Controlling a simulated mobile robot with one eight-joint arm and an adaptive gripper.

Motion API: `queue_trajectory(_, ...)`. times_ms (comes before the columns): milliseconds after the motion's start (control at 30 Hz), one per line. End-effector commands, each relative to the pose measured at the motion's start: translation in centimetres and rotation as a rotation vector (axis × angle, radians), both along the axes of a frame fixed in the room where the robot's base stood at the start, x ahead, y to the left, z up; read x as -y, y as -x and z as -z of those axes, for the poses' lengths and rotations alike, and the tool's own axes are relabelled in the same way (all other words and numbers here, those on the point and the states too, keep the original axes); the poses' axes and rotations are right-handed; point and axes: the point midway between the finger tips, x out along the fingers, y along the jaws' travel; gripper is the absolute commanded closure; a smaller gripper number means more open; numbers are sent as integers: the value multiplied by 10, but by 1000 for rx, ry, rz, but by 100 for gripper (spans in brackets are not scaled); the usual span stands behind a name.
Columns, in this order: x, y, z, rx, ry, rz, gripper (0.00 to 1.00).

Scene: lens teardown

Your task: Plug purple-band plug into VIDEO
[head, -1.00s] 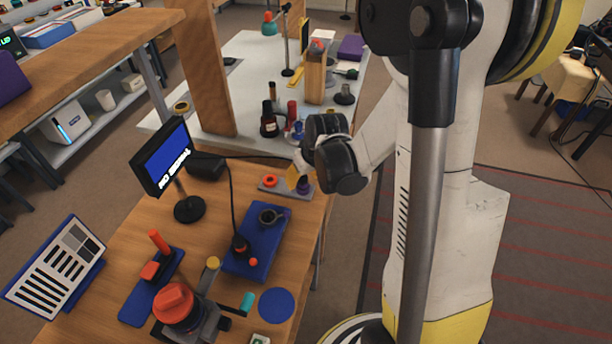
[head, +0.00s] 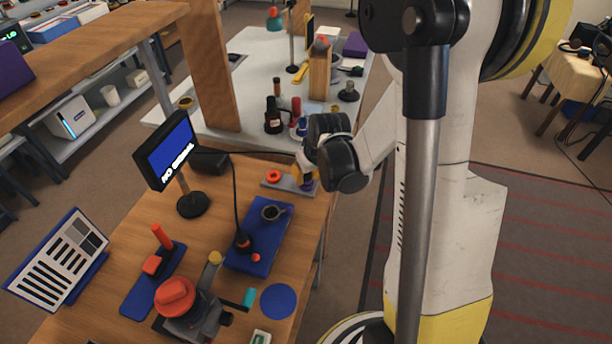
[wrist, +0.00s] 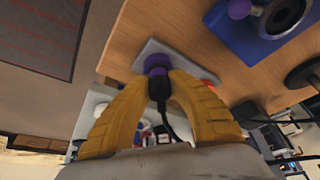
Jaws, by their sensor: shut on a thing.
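My gripper (wrist: 160,82) is shut on the purple-band plug (wrist: 157,66), a black body with a wide purple band. The yellow fingers are on either side of it, and a black cable trails back from it. The plug is at one end of a grey plate (wrist: 143,52); I cannot tell whether it touches the plate. In the head view the grey plate (head: 284,185) lies at the table's far right, with my gripper (head: 311,179) over its right end. A blue block (head: 245,259) with a dark ring-shaped part stands nearer. No VIDEO label is readable.
An orange ring (head: 273,176) sits on the plate's left end. A monitor (head: 166,150) on a stand is to the left, with a black cable beside it. A red-topped device (head: 176,296) and a blue disc (head: 278,301) are in front. Bare wood lies between plate and block.

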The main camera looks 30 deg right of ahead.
Motion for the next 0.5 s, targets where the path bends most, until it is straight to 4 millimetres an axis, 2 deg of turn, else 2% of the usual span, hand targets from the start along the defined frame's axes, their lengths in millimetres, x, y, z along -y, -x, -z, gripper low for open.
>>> queue_trajectory(500, 0, 0, -4, -1, 0, 0, 100)
